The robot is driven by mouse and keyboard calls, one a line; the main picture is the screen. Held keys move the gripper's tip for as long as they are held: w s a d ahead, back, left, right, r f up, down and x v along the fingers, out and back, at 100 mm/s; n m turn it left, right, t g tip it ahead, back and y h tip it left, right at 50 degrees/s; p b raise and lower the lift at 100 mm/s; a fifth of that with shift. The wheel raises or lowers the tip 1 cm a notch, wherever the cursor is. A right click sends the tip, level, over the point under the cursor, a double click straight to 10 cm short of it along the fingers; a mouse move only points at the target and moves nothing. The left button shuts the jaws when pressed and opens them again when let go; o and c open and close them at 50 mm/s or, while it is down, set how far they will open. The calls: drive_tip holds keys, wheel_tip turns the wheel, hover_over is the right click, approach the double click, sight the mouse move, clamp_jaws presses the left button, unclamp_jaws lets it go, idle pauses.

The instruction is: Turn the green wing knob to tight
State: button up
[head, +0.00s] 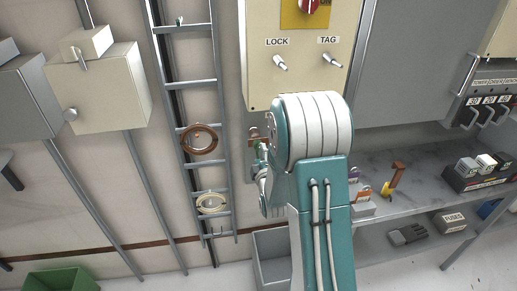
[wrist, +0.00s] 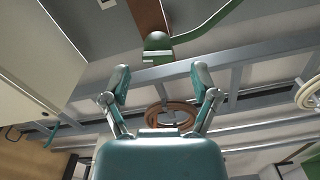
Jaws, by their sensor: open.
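A green part (wrist: 157,42), which looks like the green wing knob, shows in the wrist view at the end of a brown strip, with a small grey bar at its lower edge. A green cable (wrist: 205,25) curves away from it to the right. My gripper (wrist: 161,78) is open and empty, its two teal fingers spread on either side below the green part and apart from it in the picture. In the head view a small brown and green fitting (head: 255,138) shows just left of my arm. My arm hides much of that area, and the knob's wing position cannot be read.
A vertical cable ladder (head: 188,84) with a brown cable coil (head: 199,139) and a cream coil (head: 211,203) stands left of my arm. A cream LOCK/TAG cabinet (head: 300,75) hangs above. A shelf (head: 410,197) with tools is at right. A green bin (head: 62,279) is lower left.

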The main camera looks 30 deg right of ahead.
sight(259, 149)
drive_tip(key=shift+x, duration=1.7)
clamp_jaws()
